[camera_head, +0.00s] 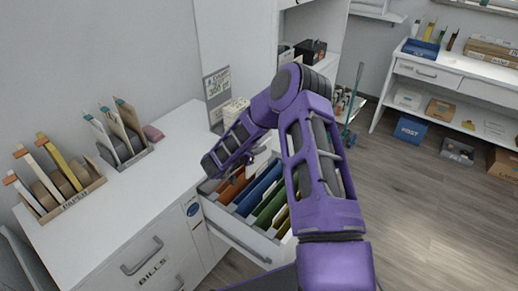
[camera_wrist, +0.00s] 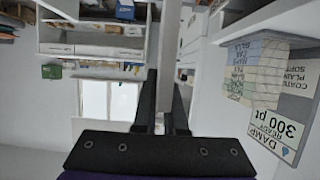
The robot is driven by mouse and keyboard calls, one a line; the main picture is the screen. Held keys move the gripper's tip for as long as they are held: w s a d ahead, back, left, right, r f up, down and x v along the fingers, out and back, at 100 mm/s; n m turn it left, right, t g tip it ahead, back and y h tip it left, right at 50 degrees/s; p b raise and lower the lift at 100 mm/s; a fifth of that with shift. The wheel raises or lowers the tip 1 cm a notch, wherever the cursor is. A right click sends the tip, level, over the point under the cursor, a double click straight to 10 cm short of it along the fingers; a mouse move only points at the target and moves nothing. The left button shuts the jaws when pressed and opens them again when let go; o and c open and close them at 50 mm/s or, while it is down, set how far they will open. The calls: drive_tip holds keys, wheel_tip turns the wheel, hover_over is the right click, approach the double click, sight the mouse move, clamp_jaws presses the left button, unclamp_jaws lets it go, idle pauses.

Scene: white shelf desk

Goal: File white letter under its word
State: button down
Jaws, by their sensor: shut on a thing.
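My gripper (camera_wrist: 165,100) is shut on a thin white letter (camera_wrist: 168,60), seen edge-on between the dark fingers in the wrist view. In the head view my gripper (camera_head: 252,158) is above the back of an open white drawer (camera_head: 236,236), and my arm partly hides it. The drawer holds upright coloured folders: a brown-orange folder (camera_head: 231,186), a blue folder (camera_head: 262,185), a green folder (camera_head: 270,209) and a yellow one (camera_head: 282,222). I cannot read words on the folders. The letter looks held above the folders; its lower edge is hidden.
Racks of envelopes (camera_head: 62,190) and (camera_head: 123,150) stand on the white desk top (camera_head: 150,185). A closed drawer labelled BILLS (camera_head: 148,262) is at the lower left. A sign (camera_head: 216,90) stands behind the drawer.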

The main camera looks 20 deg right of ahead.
sight(256, 170)
drive_tip(key=shift+a, duration=0.1)
idle(0.3)
drive_tip(key=shift+f+b, duration=3.15)
drive_tip(key=shift+f, duration=1.65)
drive_tip(key=c, duration=0.9)
unclamp_jaws()
drive_tip(key=p+v, duration=0.1)
drive_tip(key=v, duration=1.6)
drive_tip(key=shift+s+p, duration=0.2)
drive_tip(key=shift+p, duration=0.2)
drive_tip(key=shift+a, duration=0.15)
